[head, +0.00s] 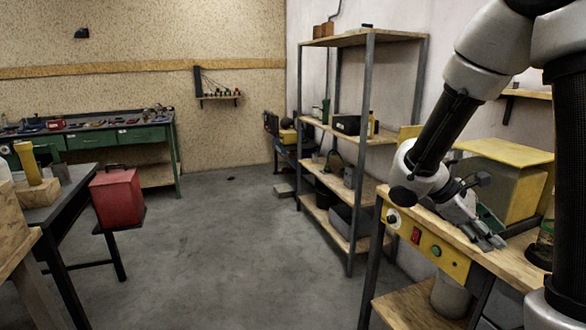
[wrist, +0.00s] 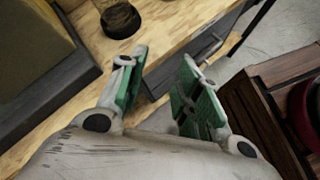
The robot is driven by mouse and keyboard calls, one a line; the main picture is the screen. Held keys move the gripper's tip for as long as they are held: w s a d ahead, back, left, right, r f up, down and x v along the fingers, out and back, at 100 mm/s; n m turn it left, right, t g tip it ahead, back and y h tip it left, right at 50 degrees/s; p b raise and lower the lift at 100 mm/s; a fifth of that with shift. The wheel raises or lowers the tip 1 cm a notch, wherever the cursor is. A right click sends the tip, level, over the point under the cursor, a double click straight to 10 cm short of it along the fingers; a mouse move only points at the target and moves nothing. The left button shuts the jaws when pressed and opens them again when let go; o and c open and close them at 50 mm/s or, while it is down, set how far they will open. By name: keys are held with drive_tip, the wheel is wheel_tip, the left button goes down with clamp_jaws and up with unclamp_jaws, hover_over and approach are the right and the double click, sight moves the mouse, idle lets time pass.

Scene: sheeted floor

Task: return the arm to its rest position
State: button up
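My arm (head: 447,125) reaches down from the upper right in the head view. My gripper (head: 490,243) is low over the wooden workbench (head: 425,232) at the right, beside a yellow and grey machine. In the wrist view my gripper (wrist: 168,85) shows its two green-padded fingers spread apart. Nothing is between them. The bench top (wrist: 185,22) and its edge lie below the fingers. I cannot tell the exact height of the fingertips above the bench.
The yellow-topped machine (head: 500,178) stands close to my gripper on the bench. A dark round pot (wrist: 121,19) is near the fingers. A brown wooden crate (wrist: 262,120) is at the right in the wrist view. A metal shelf (head: 362,145) stands behind. The middle floor (head: 230,250) is clear.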

drive_tip(key=s+a+r+m+t+y, duration=0.7)
drive_tip(key=s+r+m+y, duration=0.2)
drive_tip(key=s, duration=0.3)
drive_tip(key=shift+s+r+m+y, duration=0.15)
drive_tip(key=shift+r+m+y, duration=0.3)
drive_tip(key=shift+m, duration=0.25)
